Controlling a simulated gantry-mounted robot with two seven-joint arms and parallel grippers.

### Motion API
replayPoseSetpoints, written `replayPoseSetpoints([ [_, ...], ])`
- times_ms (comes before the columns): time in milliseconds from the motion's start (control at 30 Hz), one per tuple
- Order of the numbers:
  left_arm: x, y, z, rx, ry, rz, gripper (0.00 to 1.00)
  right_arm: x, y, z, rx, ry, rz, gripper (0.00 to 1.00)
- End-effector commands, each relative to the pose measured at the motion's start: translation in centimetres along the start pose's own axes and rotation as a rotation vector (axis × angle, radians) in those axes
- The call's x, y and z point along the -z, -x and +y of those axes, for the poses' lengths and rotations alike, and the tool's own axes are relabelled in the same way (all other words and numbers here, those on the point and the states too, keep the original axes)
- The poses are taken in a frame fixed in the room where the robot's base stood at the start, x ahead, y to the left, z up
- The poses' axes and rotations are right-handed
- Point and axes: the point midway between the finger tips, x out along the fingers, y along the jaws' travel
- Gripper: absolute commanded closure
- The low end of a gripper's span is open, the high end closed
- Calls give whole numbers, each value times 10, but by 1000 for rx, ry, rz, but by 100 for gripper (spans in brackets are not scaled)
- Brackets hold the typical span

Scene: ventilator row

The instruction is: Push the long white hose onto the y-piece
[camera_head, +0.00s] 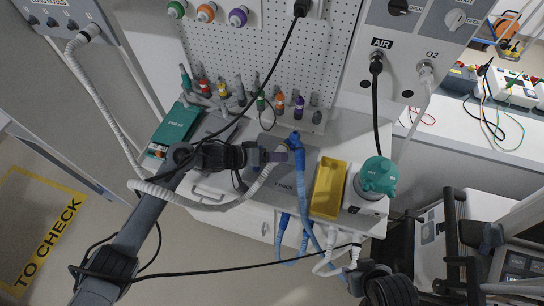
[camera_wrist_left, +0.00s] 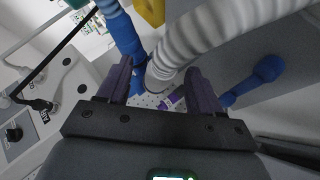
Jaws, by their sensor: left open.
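The long white corrugated hose (camera_head: 110,115) runs from the grey panel at the upper left, loops under my left arm and rises to the blue y-piece (camera_head: 297,141). In the left wrist view the hose (camera_wrist_left: 190,48) crosses close above the fingers, its end against or just beside a blue fitting (camera_wrist_left: 138,72); whether it is seated on it I cannot tell. My left gripper (camera_head: 284,156) is open, with its fingers (camera_wrist_left: 160,88) on either side of the hose end. A dark ribbed part, apparently of my right arm, shows at the lower right; its fingers are unclear.
A yellow tray (camera_head: 328,188) and a teal-topped humidifier (camera_head: 377,178) stand just right of the y-piece. Blue hoses (camera_head: 303,185) hang below it. Bottles (camera_head: 280,101) and a teal box (camera_head: 175,130) stand behind. Black cables cross near my left arm.

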Motion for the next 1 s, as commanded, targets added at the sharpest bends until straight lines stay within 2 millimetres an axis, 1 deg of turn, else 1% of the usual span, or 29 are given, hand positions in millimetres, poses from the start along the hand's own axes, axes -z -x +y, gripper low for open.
replayPoseSetpoints([
  [167,0,4,0,0,0,0,35,0,-1,0,0,0,0,57],
  [267,0,13,-1,0,-1,2,35,-1,-2,0,0,0,0,57],
  [367,0,27,-1,1,-2,2,35,-2,-5,0,0,0,0,57],
  [600,0,70,-2,2,-2,2,35,-4,-12,0,0,0,0,57],
  [700,0,84,-1,2,-3,1,35,-4,-14,0,0,0,0,57],
  [900,0,103,-1,1,0,0,35,-5,-16,-1,0,0,0,57],
  [1000,-3,106,-2,1,4,-4,35,-5,-16,-1,0,0,0,57],
])
